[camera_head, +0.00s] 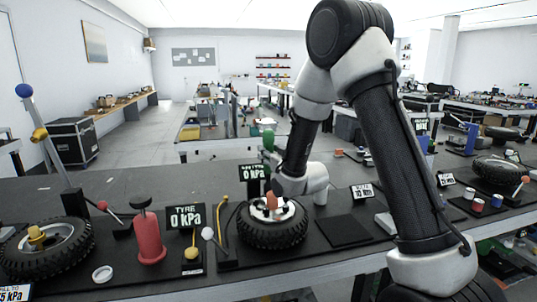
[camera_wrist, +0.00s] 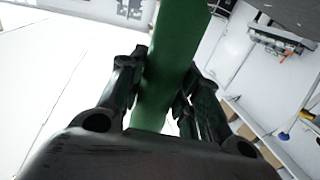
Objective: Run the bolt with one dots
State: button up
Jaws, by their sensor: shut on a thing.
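My gripper (camera_wrist: 160,95) is shut on a long green thing (camera_wrist: 170,60), which runs up between its two fingers in the wrist view. In the head view a green rounded piece (camera_head: 268,139) shows beside my forearm, above the middle wheel. The middle wheel (camera_head: 272,238) is a black tyre lying flat on the bench, with a pale hub and an orange-red piece (camera_head: 271,201) on it. My wrist partly covers the area behind it. I cannot make out any dots or tell which bolt has one dot.
Another tyre (camera_head: 45,262) with a yellow piece lies at left. A red pump-like cylinder (camera_head: 148,238), a pressure sign (camera_head: 186,217) and a white-knobbed lever (camera_head: 208,234) stand between the tyres. A flat black pad (camera_head: 345,231) is bare. Small cans (camera_head: 478,205) stand at right.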

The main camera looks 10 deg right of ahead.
aim_at(271, 139)
dwell(0.4)
jog(key=shift+r, duration=2.75)
